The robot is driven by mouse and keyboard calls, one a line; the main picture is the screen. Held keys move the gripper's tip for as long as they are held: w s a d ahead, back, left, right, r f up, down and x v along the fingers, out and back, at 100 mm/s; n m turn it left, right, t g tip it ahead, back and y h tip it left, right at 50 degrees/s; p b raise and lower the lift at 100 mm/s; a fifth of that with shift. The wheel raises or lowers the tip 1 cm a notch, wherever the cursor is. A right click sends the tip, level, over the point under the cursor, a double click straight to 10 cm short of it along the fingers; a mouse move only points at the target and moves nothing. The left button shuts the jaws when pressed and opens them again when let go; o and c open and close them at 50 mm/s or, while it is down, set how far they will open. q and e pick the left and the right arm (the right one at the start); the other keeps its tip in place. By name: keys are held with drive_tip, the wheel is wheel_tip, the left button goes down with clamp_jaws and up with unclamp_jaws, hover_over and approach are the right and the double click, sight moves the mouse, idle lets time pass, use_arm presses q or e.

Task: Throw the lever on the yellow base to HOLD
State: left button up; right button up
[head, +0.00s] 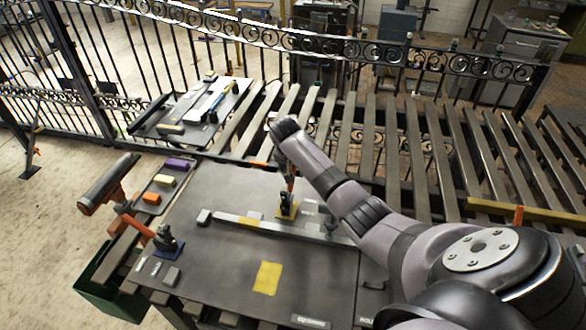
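My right arm comes in from the lower right and bends down over this base. My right gripper (287,166) is at the lever's top, small, dark and partly hidden by my forearm. I cannot tell whether its fingers are open or shut, or touching the lever. A plate reading HOLD (368,320) shows at the bottom edge. My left gripper is not in view.
A blue base (168,248) with an orange-handled lever stands at the board's left. A drill-like tool (110,184) is beyond it. A tray (150,204) holds purple, yellow and orange blocks. A yellow patch (267,278) marks the board (215,275). Slatted rollers and an iron fence lie behind.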

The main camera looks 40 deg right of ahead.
drive_tip(key=shift+c, duration=0.6)
clamp_jaws()
